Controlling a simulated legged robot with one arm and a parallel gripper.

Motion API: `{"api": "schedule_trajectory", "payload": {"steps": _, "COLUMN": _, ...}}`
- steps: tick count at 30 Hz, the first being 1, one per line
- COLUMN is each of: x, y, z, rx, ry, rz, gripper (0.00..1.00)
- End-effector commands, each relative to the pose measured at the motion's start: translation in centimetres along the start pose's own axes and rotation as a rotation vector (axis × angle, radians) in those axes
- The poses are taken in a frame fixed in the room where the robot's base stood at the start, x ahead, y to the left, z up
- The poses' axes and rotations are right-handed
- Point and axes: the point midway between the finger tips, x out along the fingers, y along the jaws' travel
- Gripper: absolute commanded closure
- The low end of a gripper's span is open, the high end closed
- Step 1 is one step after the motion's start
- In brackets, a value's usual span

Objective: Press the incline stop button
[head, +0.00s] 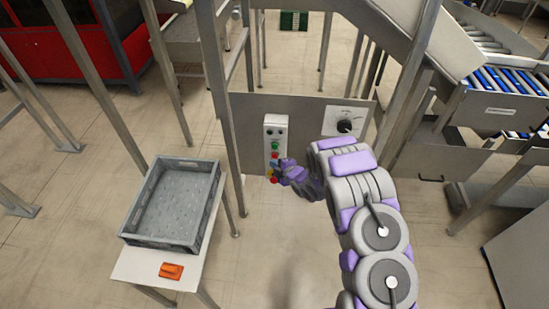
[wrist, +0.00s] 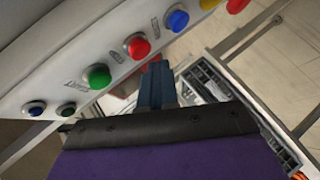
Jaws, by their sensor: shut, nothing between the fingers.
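A pale control box (head: 276,124) stands upright on a grey panel. In the wrist view its face carries a green button (wrist: 97,76), a red button (wrist: 137,46), a blue button (wrist: 177,19), a yellow one at the top edge and another red button (wrist: 236,5). My gripper (head: 279,168) is in front of the box's lower half. In the wrist view my gripper (wrist: 157,68) is shut and empty, its tips close to the first red button; contact is not clear.
A dial plate with a black knob (head: 344,126) is to the right of the box. A grey crate (head: 140,240) and an orange object (head: 171,271) rest on a white table at left. Metal posts frame the panel. A roller conveyor (head: 505,82) is at upper right.

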Motion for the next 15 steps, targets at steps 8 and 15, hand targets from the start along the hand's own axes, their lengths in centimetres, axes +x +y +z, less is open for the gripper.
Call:
{"api": "schedule_trajectory", "payload": {"steps": 8, "x": -0.3, "y": -0.3, "z": -0.3, "rx": -0.001, "ry": 0.002, "rz": 0.0, "gripper": 1.0}}
{"api": "schedule_trajectory", "payload": {"steps": 15, "x": -1.8, "y": -1.4, "z": -1.3, "rx": -0.003, "ry": -0.001, "rz": -0.002, "gripper": 1.0}}
